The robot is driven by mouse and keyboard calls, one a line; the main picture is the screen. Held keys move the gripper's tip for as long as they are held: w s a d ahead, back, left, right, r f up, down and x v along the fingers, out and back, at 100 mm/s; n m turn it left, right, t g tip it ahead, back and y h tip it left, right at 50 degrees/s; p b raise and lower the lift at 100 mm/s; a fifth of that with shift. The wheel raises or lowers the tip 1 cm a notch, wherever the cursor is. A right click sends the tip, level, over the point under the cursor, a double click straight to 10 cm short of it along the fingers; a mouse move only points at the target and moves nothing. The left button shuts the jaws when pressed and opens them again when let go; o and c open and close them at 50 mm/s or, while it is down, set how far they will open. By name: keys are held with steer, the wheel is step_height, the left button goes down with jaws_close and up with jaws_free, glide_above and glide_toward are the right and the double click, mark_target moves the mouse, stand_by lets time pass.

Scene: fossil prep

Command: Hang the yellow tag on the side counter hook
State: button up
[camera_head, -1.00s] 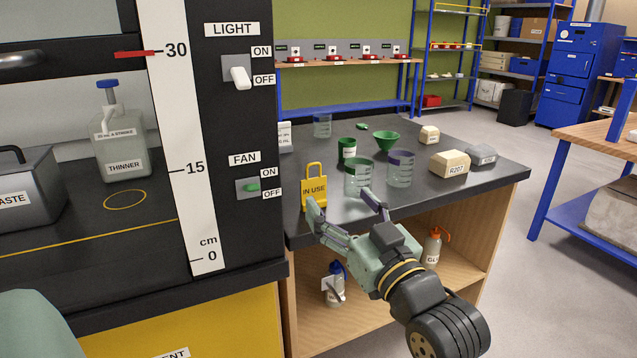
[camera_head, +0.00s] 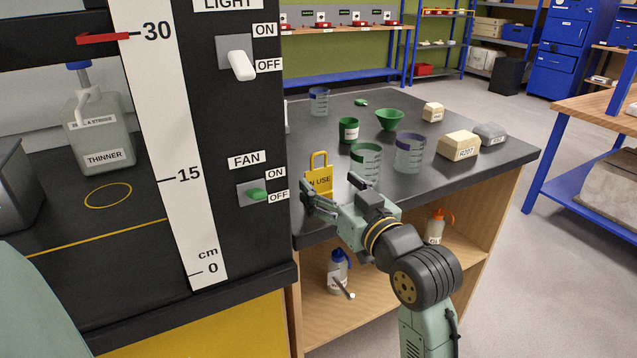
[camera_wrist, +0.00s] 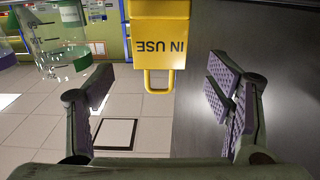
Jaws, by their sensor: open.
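The yellow tag (camera_head: 319,181), marked "IN USE", is upright with its loop on top, by the left end of the dark side counter (camera_head: 460,175). What holds it up is hidden, and I cannot make out the hook. My gripper (camera_head: 331,187) is open, in front of the tag, with one finger overlapping its lower left part. In the wrist view the tag (camera_wrist: 159,35) appears upside down, ahead of and between the spread fingers of my gripper (camera_wrist: 160,78), with clear gaps on both sides. Nothing is between the fingertips.
A graduated beaker (camera_head: 366,163) stands close right of the tag, with a purple-rimmed beaker (camera_head: 409,153) beyond. A green cup (camera_head: 348,130), a green funnel (camera_head: 390,119) and pale blocks (camera_head: 459,145) stand farther along. The black switch panel (camera_head: 240,130) borders the left.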

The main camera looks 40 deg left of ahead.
mark_target(319, 172)
steer(key=x, duration=0.1)
steer(key=p+x, duration=0.1)
steer(key=x, duration=0.1)
steer(key=p+x, duration=0.1)
steer(key=shift+w+a+r, duration=0.1)
steer(key=shift+a+r, duration=0.15)
steer(key=shift+w+a+f, duration=0.1)
steer(key=shift+w+a, duration=0.05)
steer(key=shift+a, duration=0.2)
steer(key=c, duration=1)
step_height(319, 172, up, 10)
steer(key=shift+r, duration=0.1)
